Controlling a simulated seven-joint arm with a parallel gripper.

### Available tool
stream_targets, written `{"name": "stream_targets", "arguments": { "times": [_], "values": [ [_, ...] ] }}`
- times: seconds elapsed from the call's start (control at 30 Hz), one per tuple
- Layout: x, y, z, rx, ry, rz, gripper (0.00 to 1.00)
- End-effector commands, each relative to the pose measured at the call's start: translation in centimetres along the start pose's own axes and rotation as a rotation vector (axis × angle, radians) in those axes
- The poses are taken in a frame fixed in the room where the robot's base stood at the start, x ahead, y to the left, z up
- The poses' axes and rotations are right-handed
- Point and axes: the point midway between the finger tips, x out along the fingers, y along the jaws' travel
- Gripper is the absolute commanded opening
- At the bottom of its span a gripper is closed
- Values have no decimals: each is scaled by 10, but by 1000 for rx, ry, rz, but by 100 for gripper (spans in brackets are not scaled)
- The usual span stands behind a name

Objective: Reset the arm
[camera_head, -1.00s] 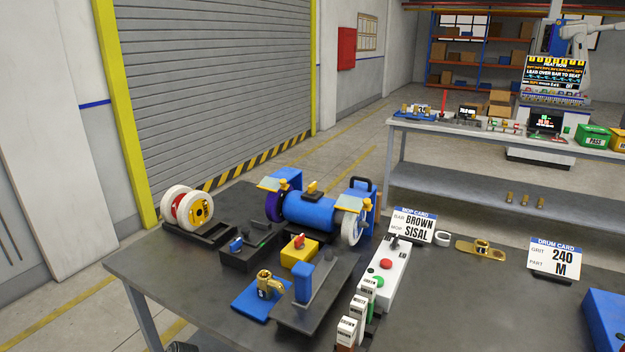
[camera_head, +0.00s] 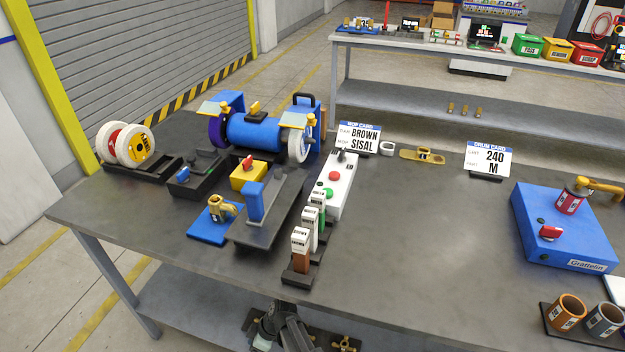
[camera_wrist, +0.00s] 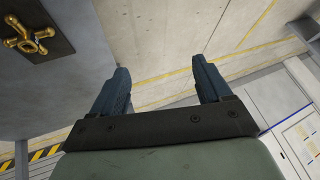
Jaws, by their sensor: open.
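My gripper (camera_wrist: 163,85) shows in the wrist view with its two dark fingers apart and nothing between them. Beyond the fingers are bare floor and a yellow line. In the head view a dark part of my arm shows at the bottom edge, in front of the workbench (camera_head: 420,250) and low against its front edge; I cannot make out the fingers there.
A brass fitting (camera_wrist: 27,40) on a dark plate shows at the wrist view's upper left. On the bench are a blue grinder (camera_head: 255,133), a row of labelled bars (camera_head: 301,250), a blue box (camera_head: 560,225) and two cups (camera_head: 566,312). The bench's front middle is clear.

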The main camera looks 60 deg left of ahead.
Motion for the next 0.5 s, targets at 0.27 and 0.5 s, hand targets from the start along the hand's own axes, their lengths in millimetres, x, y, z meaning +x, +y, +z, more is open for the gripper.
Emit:
{"name": "stream_targets", "arguments": {
  "times": [0.27,0.5],
  "values": [
    [-43,12,127,308,-36,54,78],
    [-74,3,227,571,-58,91,78]
  ]
}}
